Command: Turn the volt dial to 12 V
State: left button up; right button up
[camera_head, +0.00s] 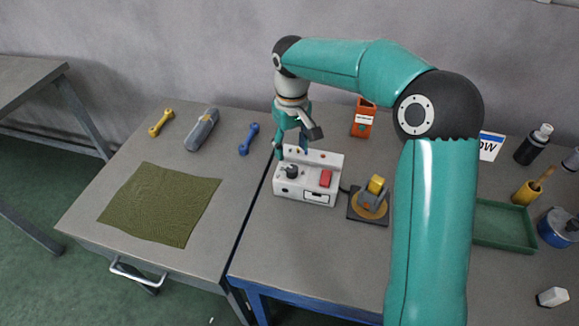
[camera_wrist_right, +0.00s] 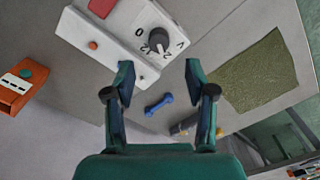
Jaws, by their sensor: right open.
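The white power box (camera_head: 312,183) stands on the right-hand table and also shows in the wrist view (camera_wrist_right: 110,43). Its dark volt dial (camera_head: 291,171) is at the left of its top; in the wrist view the dial (camera_wrist_right: 158,40) has printed marks around it, among them a 0 and a V. Which mark its pointer meets is unclear. My right gripper (camera_head: 292,153) is just above and behind the dial. In the wrist view its two fingers (camera_wrist_right: 159,70) are apart, with the dial beyond the gap and nothing between them. My left gripper is not in view.
A red button (camera_head: 325,178) is on the box, right of the dial. A grey-and-yellow device (camera_head: 371,199) stands right of the box. An orange box (camera_head: 363,119) is behind.

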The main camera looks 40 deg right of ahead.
aim_at(292, 168)
notch_tip(292, 168, down, 8)
jog(key=shift+s+d+r+p, duration=0.1)
jog(key=shift+s+r+p, duration=0.05)
jog(key=shift+p, duration=0.15)
